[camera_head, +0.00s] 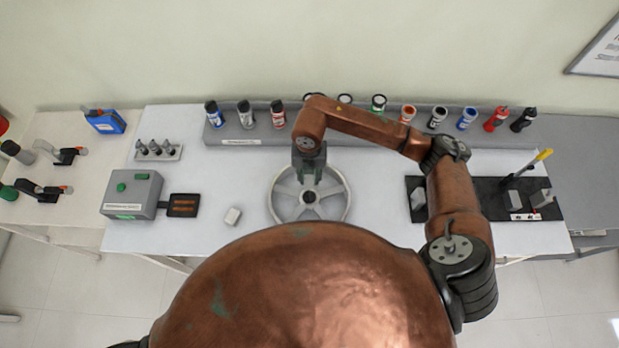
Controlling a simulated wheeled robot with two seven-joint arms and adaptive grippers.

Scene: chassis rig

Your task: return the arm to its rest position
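My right arm (456,200) comes in from the right, bends at the elbow and reaches left across the back of the table. My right gripper (309,184) points down over the grey spoked wheel (275,208), near its hub. The fingers look small and dark greenish from above; I cannot tell whether they are open or shut, or whether they touch the hub. My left gripper is not in view; only a dark bit of my body shows at the bottom left.
A grey rack (225,136) of bottles and cans lines the back.

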